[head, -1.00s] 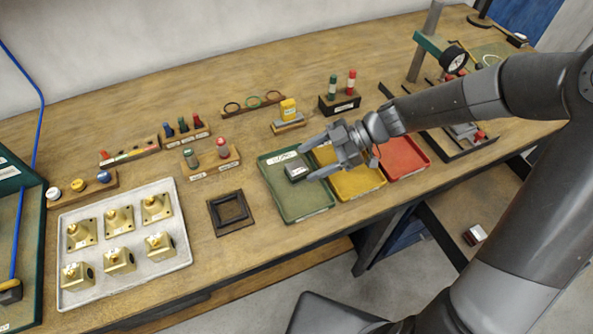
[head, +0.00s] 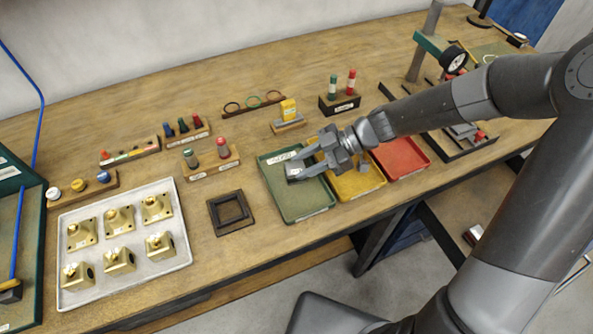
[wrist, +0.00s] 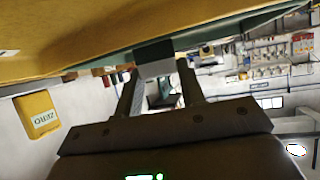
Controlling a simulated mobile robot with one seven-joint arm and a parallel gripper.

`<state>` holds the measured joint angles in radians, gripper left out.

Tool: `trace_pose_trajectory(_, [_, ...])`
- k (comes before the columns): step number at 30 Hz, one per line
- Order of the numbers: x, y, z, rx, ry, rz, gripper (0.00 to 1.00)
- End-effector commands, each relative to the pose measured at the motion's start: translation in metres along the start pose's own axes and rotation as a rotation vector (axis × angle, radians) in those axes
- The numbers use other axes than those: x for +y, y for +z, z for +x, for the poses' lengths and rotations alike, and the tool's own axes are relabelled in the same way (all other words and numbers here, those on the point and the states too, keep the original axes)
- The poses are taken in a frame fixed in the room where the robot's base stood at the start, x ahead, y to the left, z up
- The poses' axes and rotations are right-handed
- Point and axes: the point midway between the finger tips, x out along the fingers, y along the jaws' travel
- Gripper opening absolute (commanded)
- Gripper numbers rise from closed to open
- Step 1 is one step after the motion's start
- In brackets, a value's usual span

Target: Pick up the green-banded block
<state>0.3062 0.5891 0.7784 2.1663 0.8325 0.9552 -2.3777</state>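A small block (head: 294,175), dark on its side and paler on top, sits in the green tray (head: 306,212), near its right wall. I cannot make out a green band on it in the head view. In the wrist view a block (wrist: 155,68) with a light grey face and a darker greenish part lies between my fingertips. My gripper (head: 303,167) reaches in from the right, low over the green tray. Its two fingers (wrist: 158,72) stand apart on either side of the block. Firm contact on both sides does not show.
A yellow tray (head: 349,188) and a red tray (head: 408,162) adjoin on the right. A grey piece (head: 364,165) shows in the yellow tray. A dark square frame (head: 231,226) and a white tray (head: 180,258) of brass parts are left.

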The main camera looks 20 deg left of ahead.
Motion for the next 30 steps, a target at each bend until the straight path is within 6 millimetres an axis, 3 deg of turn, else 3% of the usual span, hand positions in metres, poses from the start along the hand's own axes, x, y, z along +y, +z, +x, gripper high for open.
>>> trace_pose_trajectory(8, [0.0,0.0,0.0,0.0,-0.001,0.0,0.0])
trace_pose_trajectory(22, [0.0,-0.004,-0.002,-0.001,0.001,-0.002,0.0])
trace_pose_trajectory(30, [0.001,-0.03,-0.017,-0.002,0.003,-0.003,0.0])
